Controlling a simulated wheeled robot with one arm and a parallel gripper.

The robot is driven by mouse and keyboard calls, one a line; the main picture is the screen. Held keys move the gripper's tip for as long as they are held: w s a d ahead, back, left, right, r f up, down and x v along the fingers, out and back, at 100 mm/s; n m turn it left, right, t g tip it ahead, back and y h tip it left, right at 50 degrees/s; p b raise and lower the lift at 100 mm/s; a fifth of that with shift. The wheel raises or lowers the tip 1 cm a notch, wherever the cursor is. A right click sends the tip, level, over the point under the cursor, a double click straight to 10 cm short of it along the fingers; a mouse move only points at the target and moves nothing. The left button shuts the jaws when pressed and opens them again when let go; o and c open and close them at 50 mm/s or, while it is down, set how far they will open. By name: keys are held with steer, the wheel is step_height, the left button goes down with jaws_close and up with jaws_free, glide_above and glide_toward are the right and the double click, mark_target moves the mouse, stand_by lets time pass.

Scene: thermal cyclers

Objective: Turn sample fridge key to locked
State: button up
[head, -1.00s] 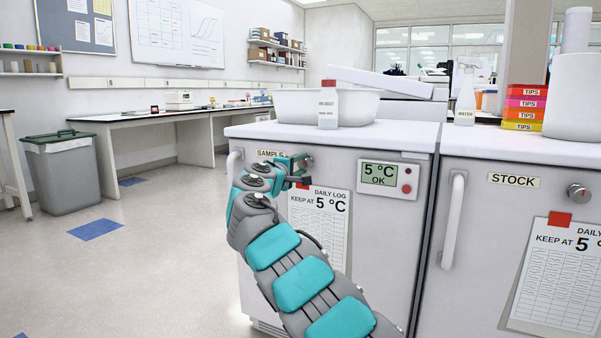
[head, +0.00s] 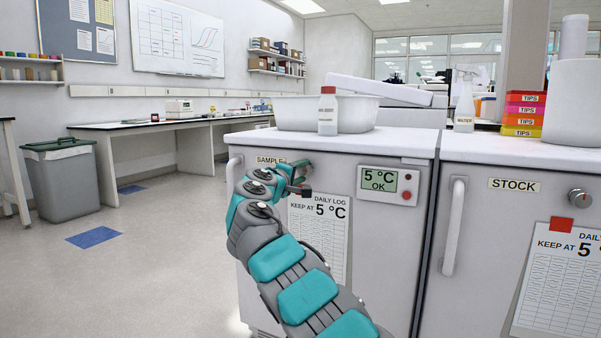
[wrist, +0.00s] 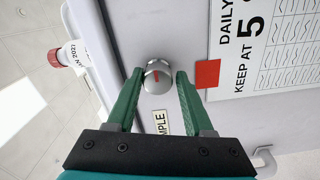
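The sample fridge (head: 385,245) is the left white unit, with a SAMPLE label (head: 268,160) on its door. Its key knob (wrist: 157,77) is round and silver with a red mark, and shows in the wrist view beside the SAMPLE label (wrist: 162,122). My gripper (wrist: 160,72) is open, with one green fingertip on each side of the knob. Small gaps show between the fingertips and the knob; their depth relative to it is hard to tell. In the head view my gripper (head: 303,178) is at the door's upper part and hides the knob.
A red-capped bottle (head: 328,112) and a white tub (head: 358,112) stand on top. The stock fridge (head: 500,235) adjoins on the right. Open floor lies left.

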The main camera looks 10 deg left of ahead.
mark_target(302, 170)
steer(key=o, duration=0.3)
steer(key=shift+r, duration=0.1)
steer(key=shift+s+a, duration=0.1)
steer(key=shift+s+a+r, duration=0.2)
steer(key=shift+s, duration=0.3)
steer(key=shift+s+a+f, duration=0.1)
steer(key=shift+s+a, duration=0.05)
steer(key=shift+s, duration=0.55)
steer(key=shift+v, duration=2.55)
steer(key=shift+a+f, duration=0.1)
